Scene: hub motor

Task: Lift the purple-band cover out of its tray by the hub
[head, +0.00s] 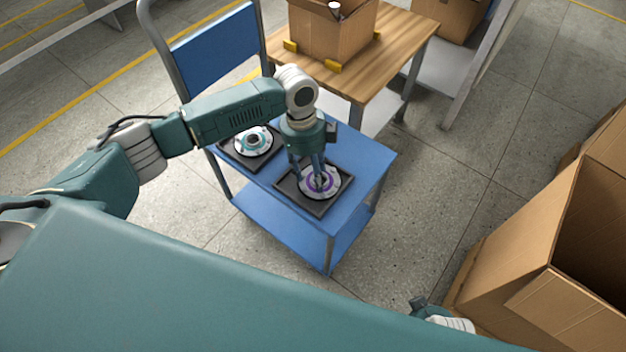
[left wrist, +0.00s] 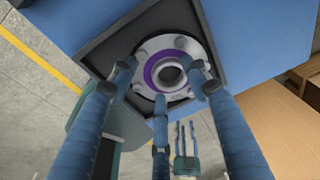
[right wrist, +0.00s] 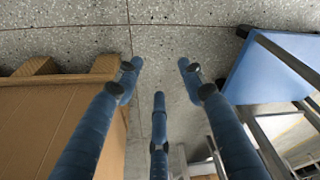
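The purple-band cover (head: 331,172) is a pale disc with a purple ring around a raised grey hub. It lies in a dark square tray (head: 342,199) at the near right of the blue cart top. My left gripper (head: 317,178) points down over it. In the left wrist view the purple ring (left wrist: 151,73) and hub (left wrist: 170,75) show between the three spread fingers of my left gripper (left wrist: 162,86). The fingers look apart from the hub; whether a tip touches the cover is unclear. My right gripper (right wrist: 160,80) is open and empty above the floor.
A second dark tray holds a teal-ringed cover (head: 252,141) farther left on the cart (head: 374,158). A wooden table (head: 400,40) with a cardboard box (head: 322,36) stands behind. A large open box (head: 530,235) is at right, near my right arm.

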